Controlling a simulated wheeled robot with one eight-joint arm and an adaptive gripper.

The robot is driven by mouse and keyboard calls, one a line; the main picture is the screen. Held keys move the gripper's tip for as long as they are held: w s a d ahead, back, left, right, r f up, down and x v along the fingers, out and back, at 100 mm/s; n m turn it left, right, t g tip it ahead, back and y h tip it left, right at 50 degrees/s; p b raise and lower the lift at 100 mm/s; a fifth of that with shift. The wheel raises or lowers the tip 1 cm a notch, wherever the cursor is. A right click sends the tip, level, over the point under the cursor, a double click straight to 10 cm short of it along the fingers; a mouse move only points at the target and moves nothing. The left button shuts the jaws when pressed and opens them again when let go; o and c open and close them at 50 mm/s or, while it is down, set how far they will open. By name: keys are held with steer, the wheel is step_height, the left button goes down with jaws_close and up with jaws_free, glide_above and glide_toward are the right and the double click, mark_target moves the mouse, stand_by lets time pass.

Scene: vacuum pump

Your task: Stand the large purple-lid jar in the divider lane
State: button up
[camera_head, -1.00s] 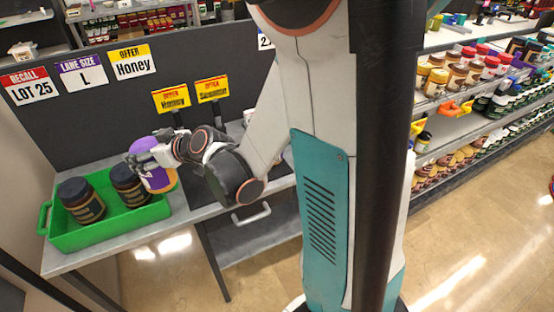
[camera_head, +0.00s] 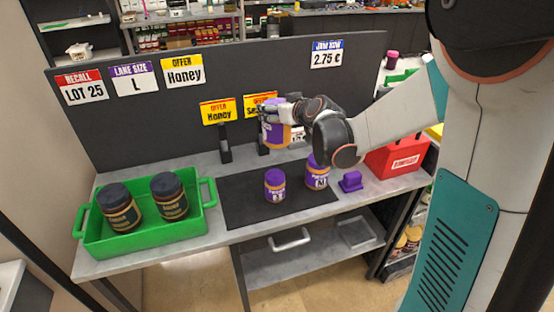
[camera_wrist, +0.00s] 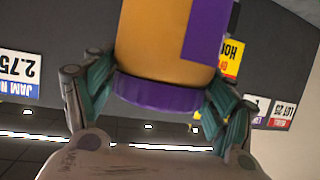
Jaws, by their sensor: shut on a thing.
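A large orange jar with a purple label and purple lid (camera_head: 275,136) is in my gripper (camera_head: 281,112), above the back of the black mat (camera_head: 240,205). In the wrist view the jar (camera_wrist: 163,45) is between the two fingers of my gripper (camera_wrist: 160,92), its purple lid towards the wrist side. That picture is upside down, so the jar looks roughly upright with its lid up. Two smaller purple-lid jars stand on the mat, one in the middle (camera_head: 275,187) and one to the right (camera_head: 317,174). I cannot make out divider walls clearly.
A green tray (camera_head: 150,240) with two dark jars stands at left. Honey and second offer signs (camera_head: 218,111) stand behind the mat. A small purple object (camera_head: 351,182) and a red box (camera_head: 397,160) are at right. The mat's front left is clear.

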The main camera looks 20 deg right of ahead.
mark_target(277, 148)
step_height(277, 148, down, 15)
steer(key=b, duration=0.5)
steer(key=shift+f, duration=0.15)
steer(key=o, duration=2.1)
